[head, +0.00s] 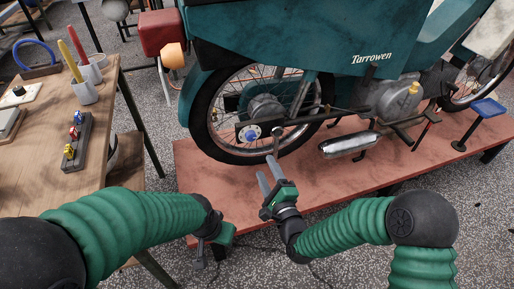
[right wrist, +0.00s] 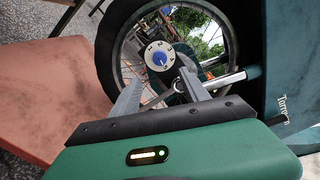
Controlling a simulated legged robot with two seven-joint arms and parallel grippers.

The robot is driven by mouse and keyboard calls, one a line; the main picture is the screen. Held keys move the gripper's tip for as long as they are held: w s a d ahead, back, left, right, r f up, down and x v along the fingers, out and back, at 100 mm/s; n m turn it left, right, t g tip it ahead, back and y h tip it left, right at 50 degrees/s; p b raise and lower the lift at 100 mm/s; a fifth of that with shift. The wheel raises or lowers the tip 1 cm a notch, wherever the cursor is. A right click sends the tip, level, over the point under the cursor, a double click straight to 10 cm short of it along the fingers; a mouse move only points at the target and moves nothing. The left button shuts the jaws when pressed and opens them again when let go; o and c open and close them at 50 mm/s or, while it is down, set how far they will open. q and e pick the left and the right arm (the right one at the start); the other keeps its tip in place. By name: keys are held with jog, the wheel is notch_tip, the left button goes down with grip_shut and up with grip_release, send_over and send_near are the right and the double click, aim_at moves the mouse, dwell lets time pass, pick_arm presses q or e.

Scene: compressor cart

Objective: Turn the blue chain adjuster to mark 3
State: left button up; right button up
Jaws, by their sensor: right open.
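The blue chain adjuster (head: 252,132) is a blue hub on a white marked dial at the motorcycle's rear wheel. It also shows in the right wrist view (right wrist: 158,57), just beyond my fingertips.
The motorcycle (head: 300,45) stands on a red platform (head: 215,175). A silver axle end and bar lie right beside the dial. A wooden bench (head: 30,170) on the left carries a coloured knob block (head: 77,142) and handled tools in cups. A blue-topped pedal (head: 487,108) is at right.

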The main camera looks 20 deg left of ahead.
aim_at(252, 139)
jog(key=b+x, duration=0.1)
jog(key=x, duration=0.3)
jog(key=b+x, duration=0.2)
jog(key=x, duration=0.2)
jog(key=b+x, duration=0.1)
jog(key=x, duration=0.3)
jog(key=shift+a+f+b, duration=0.1)
jog(key=shift+f+b, duration=0.2)
jog(key=shift+w+a+r, duration=0.2)
jog(key=shift+w+a, duration=0.05)
jog(key=shift+w, duration=0.2)
grip_shut()
